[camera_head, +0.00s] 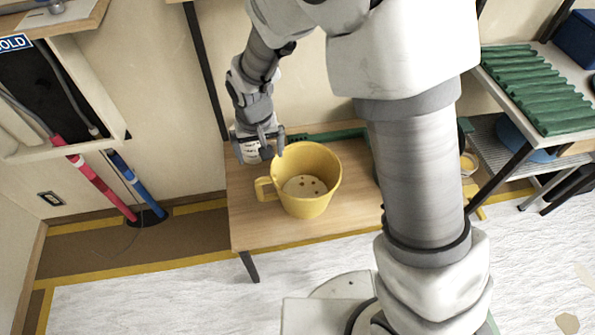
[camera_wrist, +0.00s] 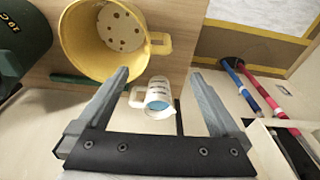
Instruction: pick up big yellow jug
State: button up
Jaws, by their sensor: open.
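The big yellow jug (camera_head: 322,197) stands upright on a light wooden table, its open top showing several dark spots on the inside bottom. Its handle (camera_head: 262,190) points left. In the wrist view the jug (camera_wrist: 80,45) is at upper left, its handle ahead of the gap between the fingers. My gripper (camera_head: 261,143) is at the jug's back left, open, with nothing seen gripped. In the wrist view its fingers (camera_wrist: 157,74) are spread wide. A small white jug (camera_wrist: 153,104) shows between them, apart from both; it also shows beside my gripper in the head view (camera_head: 250,154).
The wooden table (camera_head: 245,228) has bare room in front of the jug. A dark green container (camera_wrist: 22,40) stands near the jug. A wall is behind the table. A shelf with green corrugated sheets (camera_head: 535,90) is at right; pink (camera_head: 100,185) and blue (camera_head: 135,183) tubes are at left.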

jog(key=b, duration=0.4)
send_near(264, 180)
jog(key=f, duration=0.5)
jog(key=shift+w+a+f, duration=0.2)
jog(key=shift+f, duration=0.1)
jog(key=shift+w+f+b, duration=0.25)
jog(key=shift+f+b, duration=0.05)
jog(key=shift+f, duration=0.65)
jog(key=shift+w+f+b, duration=0.2)
jog(key=shift+f+b, duration=0.05)
jog(key=shift+f, duration=0.7)
jog(key=shift+w+f+b, duration=0.25)
jog(key=shift+f+b, duration=0.05)
jog(key=shift+f, duration=0.7)
jog(key=shift+r, duration=0.1)
grip_shut()
